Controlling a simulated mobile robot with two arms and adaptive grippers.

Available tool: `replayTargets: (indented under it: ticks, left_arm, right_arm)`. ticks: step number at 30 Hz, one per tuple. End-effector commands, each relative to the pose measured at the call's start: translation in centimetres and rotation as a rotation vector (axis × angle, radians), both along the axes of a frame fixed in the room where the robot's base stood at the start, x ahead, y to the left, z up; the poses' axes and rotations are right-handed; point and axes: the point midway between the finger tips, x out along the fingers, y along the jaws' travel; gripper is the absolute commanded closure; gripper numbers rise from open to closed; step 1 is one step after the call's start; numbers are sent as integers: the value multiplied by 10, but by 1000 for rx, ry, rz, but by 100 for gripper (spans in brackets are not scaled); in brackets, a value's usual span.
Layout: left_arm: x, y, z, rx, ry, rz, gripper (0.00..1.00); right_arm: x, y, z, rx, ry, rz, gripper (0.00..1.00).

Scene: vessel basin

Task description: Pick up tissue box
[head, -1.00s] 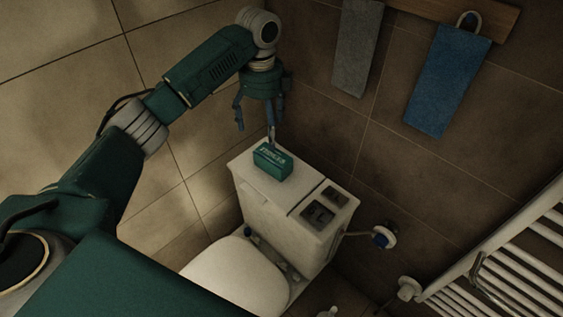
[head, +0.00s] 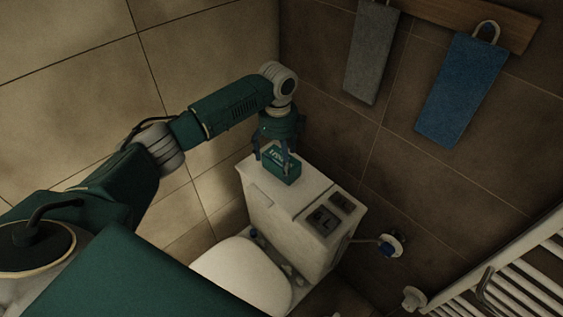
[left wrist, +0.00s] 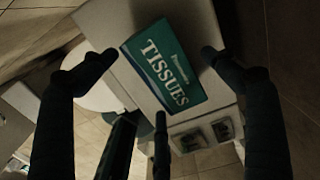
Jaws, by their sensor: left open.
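The green tissue box (head: 283,171) sits on the lid of the toilet cistern (head: 318,182), near its back left end. In the left wrist view the box (left wrist: 165,68) shows its green label with the word "TISSUES". My left gripper (head: 272,155) is open and points down, close over the box. In the left wrist view the fingers of my left gripper (left wrist: 150,75) are spread, with the box between and beyond them. I cannot tell whether any finger touches the box. My right gripper is not in view.
Two dark flush buttons (head: 331,210) are set in the cistern lid to the right of the box. The toilet seat lid (head: 243,273) is in front. A grey towel (head: 371,52) and a blue towel (head: 461,88) hang on the right wall. A white towel radiator (head: 520,268) stands at right.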

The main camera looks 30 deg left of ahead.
Motion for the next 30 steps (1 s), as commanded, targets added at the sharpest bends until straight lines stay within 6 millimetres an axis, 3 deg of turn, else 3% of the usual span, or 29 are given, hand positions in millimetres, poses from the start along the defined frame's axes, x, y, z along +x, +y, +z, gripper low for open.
replayTargets:
  ticks: [10, 18, 30]
  left_arm:
    - [0, 0, -10, 0, 0, -1, 14]
    - [0, 0, -10, 0, 0, -1, 64]
    - [0, 0, -8, 0, -1, -1, 64]
  right_arm:
    - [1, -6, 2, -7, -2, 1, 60]
    - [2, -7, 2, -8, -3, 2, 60]
    - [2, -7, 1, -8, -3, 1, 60]
